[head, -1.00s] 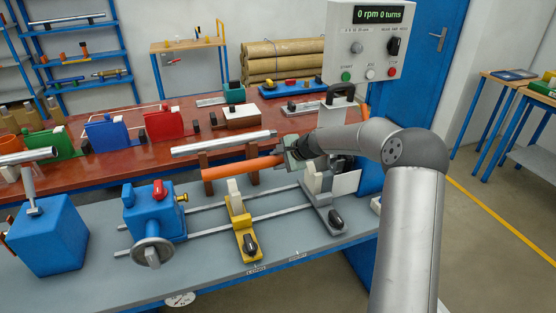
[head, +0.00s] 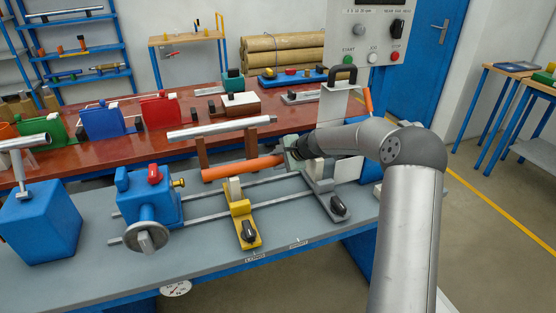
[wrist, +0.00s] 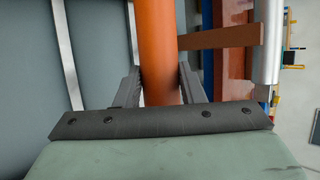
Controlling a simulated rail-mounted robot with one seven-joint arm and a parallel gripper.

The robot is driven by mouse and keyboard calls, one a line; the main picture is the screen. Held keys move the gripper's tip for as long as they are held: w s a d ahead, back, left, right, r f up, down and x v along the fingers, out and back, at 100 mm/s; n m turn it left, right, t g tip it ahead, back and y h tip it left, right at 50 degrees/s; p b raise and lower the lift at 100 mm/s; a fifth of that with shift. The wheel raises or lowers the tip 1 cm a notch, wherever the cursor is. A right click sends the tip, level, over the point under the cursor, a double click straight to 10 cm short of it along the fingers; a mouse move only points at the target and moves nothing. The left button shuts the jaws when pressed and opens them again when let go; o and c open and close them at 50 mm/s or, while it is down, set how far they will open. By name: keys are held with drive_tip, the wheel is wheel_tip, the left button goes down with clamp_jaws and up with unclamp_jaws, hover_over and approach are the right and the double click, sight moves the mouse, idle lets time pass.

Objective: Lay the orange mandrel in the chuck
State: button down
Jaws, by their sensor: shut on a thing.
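The orange mandrel (head: 240,169) is held roughly level over the bench rails, its free end pointing left. My gripper (head: 293,158) is shut around its right part; the wrist view shows the mandrel (wrist: 157,45) between the two fingers. A yellow stand (head: 242,215) with a pale upright block is just in front of the mandrel; whether they touch I cannot tell. A blue headstock (head: 148,205) with a red knob, brass fitting and handwheel stands left of the mandrel's free end, with a gap. I cannot make out for sure which part is the chuck.
A grey stand (head: 325,190) with a black knob is just below my gripper. A silver bar (head: 222,130) rests on brown supports behind the mandrel. A blue block (head: 38,228) with a grey post stands at far left. The grey bench front (head: 190,262) is clear.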

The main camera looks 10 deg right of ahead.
drive_tip(key=shift+f+b, duration=0.3)
idle(0.6)
drive_tip(key=c, duration=0.9)
unclamp_jaws()
drive_tip(key=shift+o, duration=0.2)
drive_tip(key=shift+f, duration=0.15)
drive_tip(key=shift+s+d, duration=0.1)
drive_tip(key=b+v, duration=0.1)
drive_tip(key=v, duration=1.6)
drive_tip(key=shift+r+b, duration=0.25)
drive_tip(key=shift+b, duration=0.15)
drive_tip(key=shift+d, duration=0.1)
